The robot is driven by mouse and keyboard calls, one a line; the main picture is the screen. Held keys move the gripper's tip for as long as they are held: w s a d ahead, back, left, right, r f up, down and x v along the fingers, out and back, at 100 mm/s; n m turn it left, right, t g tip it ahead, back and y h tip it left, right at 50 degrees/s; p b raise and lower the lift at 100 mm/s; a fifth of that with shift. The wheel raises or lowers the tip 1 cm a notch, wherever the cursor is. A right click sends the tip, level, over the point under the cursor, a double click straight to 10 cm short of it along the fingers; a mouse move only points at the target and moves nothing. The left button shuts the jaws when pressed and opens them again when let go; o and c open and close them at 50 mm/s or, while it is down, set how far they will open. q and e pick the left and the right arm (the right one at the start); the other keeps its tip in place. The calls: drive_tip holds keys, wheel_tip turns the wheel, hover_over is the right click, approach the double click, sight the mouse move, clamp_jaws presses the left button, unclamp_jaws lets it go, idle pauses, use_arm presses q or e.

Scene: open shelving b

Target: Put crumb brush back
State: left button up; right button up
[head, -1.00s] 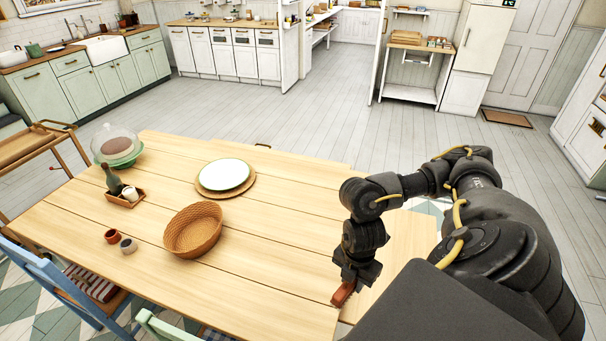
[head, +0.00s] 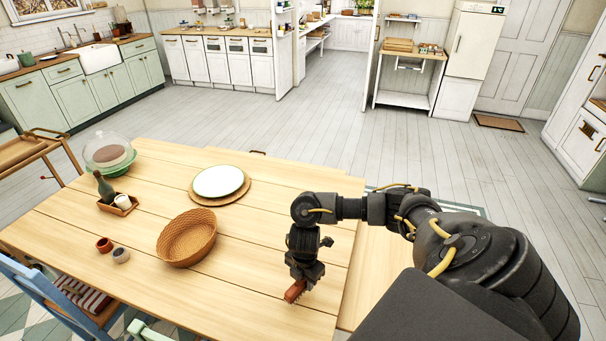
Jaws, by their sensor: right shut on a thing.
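The crumb brush (head: 295,291) is a small reddish-brown block-shaped thing. In the head view it is in my right gripper (head: 300,283), over the right front part of the wooden table (head: 250,295). The right gripper is shut on it and points down. The brush is partly hidden by the fingers, and I cannot tell whether it touches the table top. My left gripper is not in view.
On the table are a wicker basket (head: 187,238), a white plate on a round mat (head: 218,181), a small tray with a bottle (head: 118,205), a domed cake stand (head: 110,152) and two small cups (head: 121,254). The table between basket and gripper is clear.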

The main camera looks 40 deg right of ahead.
sight(304, 285)
drive_tip(key=shift+w+f, duration=0.2)
drive_tip(key=shift+f, duration=1.55)
drive_tip(key=shift+f, duration=0.15)
drive_tip(key=o, duration=1.1)
drive_tip(key=shift+c, duration=0.2)
wheel_tip(304, 285, up, 12)
drive_tip(key=p, duration=0.3)
